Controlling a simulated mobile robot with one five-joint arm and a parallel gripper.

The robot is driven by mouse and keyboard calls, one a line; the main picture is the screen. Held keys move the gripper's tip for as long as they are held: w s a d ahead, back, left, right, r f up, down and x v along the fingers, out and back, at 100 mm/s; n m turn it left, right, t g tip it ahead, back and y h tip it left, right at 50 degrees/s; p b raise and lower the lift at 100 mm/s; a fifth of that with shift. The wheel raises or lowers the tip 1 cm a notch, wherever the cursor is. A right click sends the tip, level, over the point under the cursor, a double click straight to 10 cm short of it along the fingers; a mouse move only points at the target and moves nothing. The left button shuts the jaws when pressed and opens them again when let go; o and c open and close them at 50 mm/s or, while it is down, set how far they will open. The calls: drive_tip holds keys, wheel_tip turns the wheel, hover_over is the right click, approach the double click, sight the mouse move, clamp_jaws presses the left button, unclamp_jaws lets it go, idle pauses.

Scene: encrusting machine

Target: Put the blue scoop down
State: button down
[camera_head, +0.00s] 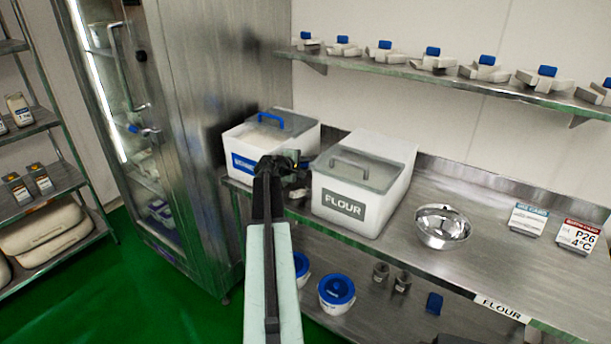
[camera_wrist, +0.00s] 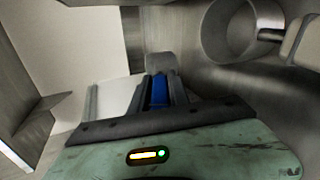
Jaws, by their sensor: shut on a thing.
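My gripper (camera_head: 285,163) is in the upper middle of the head view, in front of the gap between the two white bins and above the steel counter. In the wrist view my gripper (camera_wrist: 158,88) is shut on the blue scoop (camera_wrist: 158,92). A blue strip of the scoop shows between the fingers, with a grey rounded part beyond them. In the head view the scoop is mostly hidden by my gripper; I cannot tell whether it touches anything.
The flour bin (camera_head: 350,190) stands right of my gripper, a blue-labelled bin (camera_head: 245,165) left. A steel bowl (camera_head: 443,228) and two cards (camera_head: 528,219) are further right on the counter (camera_head: 485,260). Counter around the bowl is clear. A steel cabinet (camera_head: 205,120) stands left.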

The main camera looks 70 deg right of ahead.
drive_tip(key=shift+f+b, duration=0.95)
drive_tip(key=shift+f, duration=0.6)
drive_tip(key=c, duration=1.3)
unclamp_jaws()
drive_tip(key=shift+o, duration=0.2)
drive_tip(key=shift+r, duration=0.1)
drive_tip(key=p+v, duration=0.4)
drive_tip(key=v, duration=0.8)
drive_tip(key=shift+p, duration=0.35)
drive_tip(key=shift+a, duration=0.1)
